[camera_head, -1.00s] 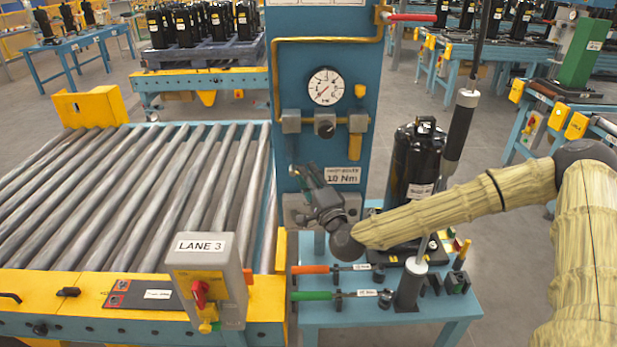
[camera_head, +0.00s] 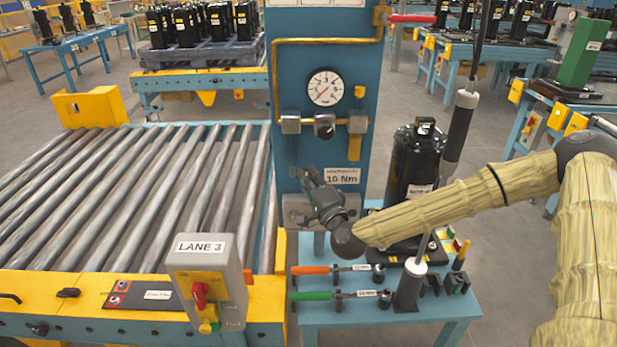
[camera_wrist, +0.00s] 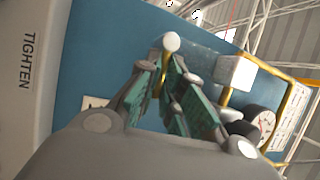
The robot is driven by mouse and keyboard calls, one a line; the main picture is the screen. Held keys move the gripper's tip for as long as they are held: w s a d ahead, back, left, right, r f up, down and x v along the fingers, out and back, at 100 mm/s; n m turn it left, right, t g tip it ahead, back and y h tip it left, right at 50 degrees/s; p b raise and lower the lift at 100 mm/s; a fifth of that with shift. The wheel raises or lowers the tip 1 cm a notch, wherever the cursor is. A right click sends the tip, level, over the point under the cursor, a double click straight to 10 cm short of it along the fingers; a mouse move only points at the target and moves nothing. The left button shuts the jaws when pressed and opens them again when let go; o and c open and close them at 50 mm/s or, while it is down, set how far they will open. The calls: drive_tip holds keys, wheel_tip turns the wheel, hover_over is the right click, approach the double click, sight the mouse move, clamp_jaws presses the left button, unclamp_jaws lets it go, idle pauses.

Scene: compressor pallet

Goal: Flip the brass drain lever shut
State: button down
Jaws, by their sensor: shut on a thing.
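My gripper (camera_head: 301,172) is in front of the blue panel (camera_head: 326,52), at its lower left, beside the 10 Nm label. In the wrist view my gripper's teal-padded fingers (camera_wrist: 168,66) converge on a narrow brass piece (camera_wrist: 165,84), which I take to be the brass drain lever. A pale round end (camera_wrist: 171,42) shows at the fingertips. The gripper is shut on this piece. Fingers hide most of it, so its angle cannot be told. In the head view the lever is too small and covered to make out.
A gauge (camera_head: 326,87), metal blocks, a black knob (camera_head: 324,126) and brass piping sit above my gripper. A red handle (camera_head: 411,18) juts out at upper right. The roller conveyor (camera_head: 120,190) is left. A small blue table (camera_head: 350,315) with tools and a black compressor (camera_head: 410,170) are right.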

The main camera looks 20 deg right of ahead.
drive_tip(key=c, duration=1.6)
unclamp_jaws()
drive_tip(key=shift+o, duration=0.2)
drive_tip(key=shift+s, duration=0.1)
drive_tip(key=v, duration=1.1)
drive_tip(key=shift+s, duration=0.4)
drive_tip(key=shift+d+f, duration=0.1)
drive_tip(key=shift+f, duration=0.05)
